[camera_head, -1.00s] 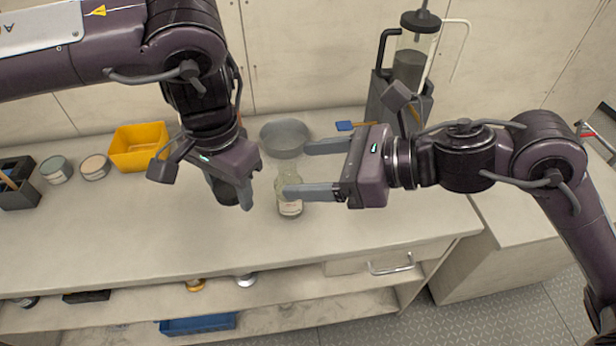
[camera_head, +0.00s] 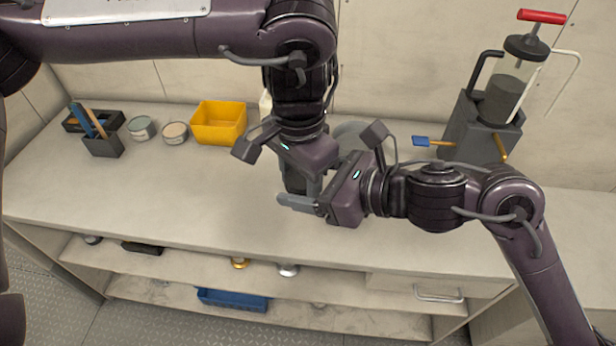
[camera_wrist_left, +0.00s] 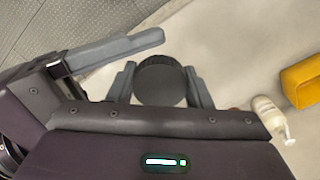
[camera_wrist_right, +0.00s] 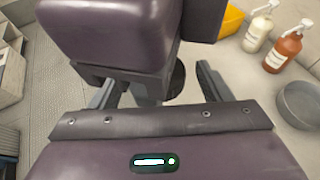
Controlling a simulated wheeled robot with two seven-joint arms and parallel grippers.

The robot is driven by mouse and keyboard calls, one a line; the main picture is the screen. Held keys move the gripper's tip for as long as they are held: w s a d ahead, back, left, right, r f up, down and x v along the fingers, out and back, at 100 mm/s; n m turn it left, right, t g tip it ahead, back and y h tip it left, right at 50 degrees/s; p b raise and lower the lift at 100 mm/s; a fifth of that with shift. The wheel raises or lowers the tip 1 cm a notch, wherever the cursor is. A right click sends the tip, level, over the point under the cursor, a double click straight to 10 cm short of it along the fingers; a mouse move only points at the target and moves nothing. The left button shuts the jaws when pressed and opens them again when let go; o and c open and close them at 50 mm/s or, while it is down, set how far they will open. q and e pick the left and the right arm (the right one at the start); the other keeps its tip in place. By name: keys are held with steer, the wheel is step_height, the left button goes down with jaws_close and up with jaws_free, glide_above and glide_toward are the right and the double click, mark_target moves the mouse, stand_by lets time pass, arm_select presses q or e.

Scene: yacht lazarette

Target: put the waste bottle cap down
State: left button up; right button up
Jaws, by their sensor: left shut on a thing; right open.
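The waste bottle cap (camera_wrist_left: 160,80) is a round black disc with a ribbed edge, held between the fingers of my left gripper (camera_wrist_left: 160,88) in the left wrist view. Part of the black disc also shows below my left gripper in the right wrist view (camera_wrist_right: 177,80). In the head view my left gripper (camera_head: 303,183) points down over the worktop. My right gripper (camera_wrist_right: 158,88) is open, close beside the left one; its fingers reach in around the left gripper's finger area. The glass jar is hidden behind the grippers, so I cannot tell whether the cap touches it.
A yellow bin (camera_head: 218,123), two tins (camera_head: 141,128) and a dark tool holder (camera_head: 103,143) stand at the left back. A pump bottle (camera_wrist_left: 272,117) and a grey bowl (camera_wrist_right: 298,103) stand behind. A pump canister (camera_head: 497,105) is at the right. The worktop's left front is clear.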

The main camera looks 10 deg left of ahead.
steer(key=shift+w+a, duration=0.1)
steer(key=shift+a, duration=0.05)
steer(key=shift+c, duration=0.2)
steer(key=c, duration=0.9)
arm_select(q)
steer(key=o, duration=1.4)
steer(key=shift+c, duration=0.2)
arm_select(e)
steer(key=shift+c, duration=0.3)
